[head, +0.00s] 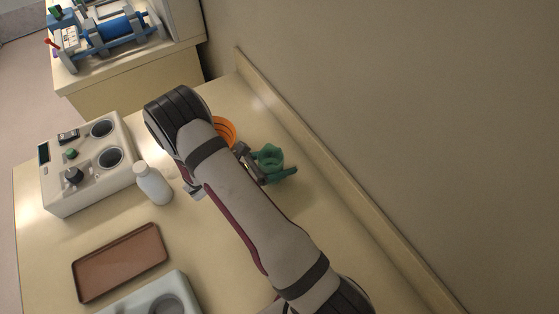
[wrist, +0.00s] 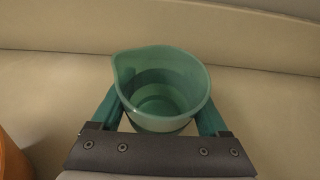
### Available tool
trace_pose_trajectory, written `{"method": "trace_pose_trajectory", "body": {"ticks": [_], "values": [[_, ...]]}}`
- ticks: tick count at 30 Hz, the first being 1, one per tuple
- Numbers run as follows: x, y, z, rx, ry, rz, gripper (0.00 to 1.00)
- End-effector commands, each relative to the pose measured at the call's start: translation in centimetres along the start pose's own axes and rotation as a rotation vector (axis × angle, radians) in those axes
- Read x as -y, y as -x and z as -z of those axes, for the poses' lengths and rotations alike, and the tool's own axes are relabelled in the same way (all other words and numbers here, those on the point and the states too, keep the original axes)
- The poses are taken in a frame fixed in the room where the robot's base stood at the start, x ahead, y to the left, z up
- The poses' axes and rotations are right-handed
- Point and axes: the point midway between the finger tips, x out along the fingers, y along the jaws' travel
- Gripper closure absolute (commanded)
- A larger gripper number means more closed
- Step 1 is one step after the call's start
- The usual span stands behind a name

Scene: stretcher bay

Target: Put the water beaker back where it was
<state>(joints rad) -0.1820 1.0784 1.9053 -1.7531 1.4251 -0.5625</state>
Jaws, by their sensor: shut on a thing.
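The water beaker is a green, translucent cup with a pouring lip; it shows in the wrist view (wrist: 160,72) and, small and partly hidden by my gripper, in the head view (head: 270,154). My gripper (wrist: 160,118) has its teal fingers on either side of the beaker and is shut on it. In the head view my gripper (head: 266,164) is near the back wall, at the right part of the table. The beaker is upright, its lip towards the left in the wrist view. I cannot tell whether its base touches the table.
An orange container (head: 224,128) stands close beside the beaker, partly behind my arm. A white bottle (head: 153,184) stands by a grey control box (head: 88,160). A brown tray (head: 121,262) and a light grey holder (head: 183,284) lie nearer. A raised ledge (head: 330,171) runs along the wall.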

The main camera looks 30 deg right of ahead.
Motion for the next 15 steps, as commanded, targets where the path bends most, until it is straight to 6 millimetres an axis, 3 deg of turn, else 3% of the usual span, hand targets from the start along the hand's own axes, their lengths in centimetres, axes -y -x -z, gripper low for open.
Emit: {"method": "trace_pose_trajectory", "body": {"ticks": [4,5,6,8,15], "values": [[0.00,-0.11,0.27,0.000,0.000,0.000,0.86],[-0.01,-0.11,0.28,0.000,0.000,0.000,0.19],[-0.01,-0.10,0.26,0.000,0.000,0.000,0.11],[-0.01,-0.10,0.25,0.000,0.000,0.000,0.01],[-0.01,-0.06,0.17,0.000,0.000,0.000,0.00]]}}
